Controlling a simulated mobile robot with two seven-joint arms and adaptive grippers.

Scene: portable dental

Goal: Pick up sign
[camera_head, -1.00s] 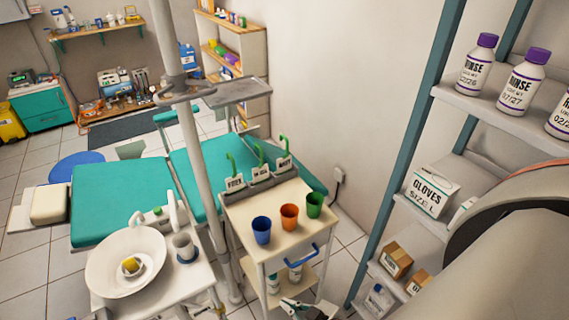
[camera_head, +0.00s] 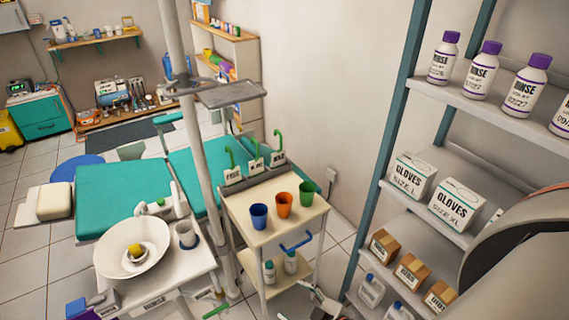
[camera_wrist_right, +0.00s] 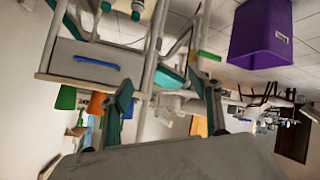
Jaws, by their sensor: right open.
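Three small white signs with green hooked tops stand in a row at the back of the white cart: the left sign (camera_head: 232,175), the middle sign (camera_head: 257,165) and the right sign (camera_head: 278,158). Their lettering is too small to read surely. My right gripper (camera_head: 318,301) is at the bottom edge of the head view, low in front of the cart and well apart from the signs. In the right wrist view its two fingers (camera_wrist_right: 166,105) are spread, with nothing held between them. I do not see my left gripper.
Blue (camera_head: 259,216), orange (camera_head: 284,205) and green (camera_head: 306,193) cups stand on the cart (camera_head: 265,237) before the signs. A blue handle (camera_head: 296,242) juts from its front. A shelf rack (camera_head: 400,120) stands right. A purple bin (camera_wrist_right: 262,30) shows in the wrist view.

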